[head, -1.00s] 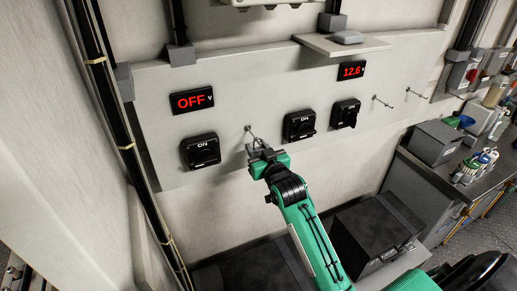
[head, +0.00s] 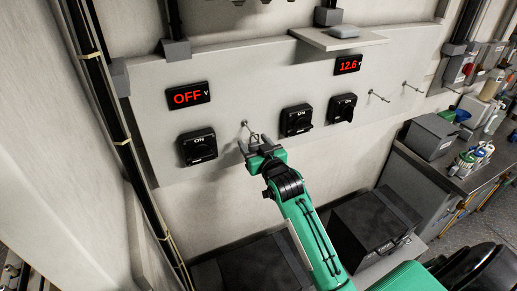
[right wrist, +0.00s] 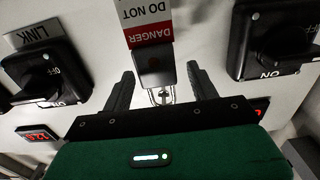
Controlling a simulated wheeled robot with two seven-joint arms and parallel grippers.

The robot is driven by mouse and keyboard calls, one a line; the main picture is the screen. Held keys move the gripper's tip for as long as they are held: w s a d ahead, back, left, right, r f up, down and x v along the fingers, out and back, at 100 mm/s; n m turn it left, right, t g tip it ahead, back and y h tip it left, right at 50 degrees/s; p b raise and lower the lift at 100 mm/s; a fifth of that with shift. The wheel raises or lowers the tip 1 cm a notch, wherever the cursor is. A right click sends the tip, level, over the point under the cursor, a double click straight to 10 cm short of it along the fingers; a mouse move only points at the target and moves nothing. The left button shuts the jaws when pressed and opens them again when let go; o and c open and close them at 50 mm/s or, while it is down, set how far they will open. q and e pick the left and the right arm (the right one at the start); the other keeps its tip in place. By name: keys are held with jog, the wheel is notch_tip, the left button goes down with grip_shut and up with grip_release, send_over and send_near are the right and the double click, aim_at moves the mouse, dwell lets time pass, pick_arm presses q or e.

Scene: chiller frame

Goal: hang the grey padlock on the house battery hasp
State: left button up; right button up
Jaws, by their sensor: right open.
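The grey padlock (right wrist: 153,65) shows in the right wrist view, which sees the panel upside down. Its shackle (right wrist: 160,96) is by a thin metal hook, and a red and white DANGER tag (right wrist: 148,22) is at its other end. In the head view the hook (head: 246,126) sticks out between the left and middle switches, with the padlock small and partly hidden. My right gripper (head: 262,145) is open, with one finger on each side of the padlock and gaps visible. I cannot tell which fixture is the house battery hasp. My left gripper is out of view.
Rotary switches are at the left (head: 198,146), middle (head: 296,120) and right (head: 342,108). Displays read OFF (head: 188,95) and 12.6 (head: 347,65). Two bare pegs (head: 378,97) are farther right. A shelf (head: 340,39) juts out above; a black box (head: 375,228) stands below.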

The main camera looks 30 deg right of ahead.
jog(key=s+b, duration=0.4)
jog(key=s, duration=0.8)
jog(key=s+a+f+n+g, duration=0.1)
jog(key=s+a+f+g, duration=0.3)
jog(key=s+f, duration=0.45)
jog(key=s+a+f+n+g+y, duration=0.1)
jog(key=s+a+f+g, duration=0.1)
jog(key=s+f+g, duration=0.55)
jog(key=s+a+f+n+g, duration=0.1)
jog(key=s+a+f+g, duration=0.2)
jog(key=s+f, duration=0.65)
notch_tip(320, 180, down, 29)
jog(key=s+g, duration=0.1)
jog(key=s+d+f, duration=0.2)
jog(key=s+f, duration=0.7)
jog(key=f, duration=0.1)
jog(key=s+d+f+g, duration=0.1)
jog(key=s+d+f, duration=0.1)
jog(key=s+f, duration=0.8)
jog(key=shift+s+b, duration=0.2)
jog(key=shift+b, duration=0.1)
jog(key=shift+a+g, duration=0.1)
jog(key=shift+g, duration=0.15)
jog(key=shift+c, duration=0.4)
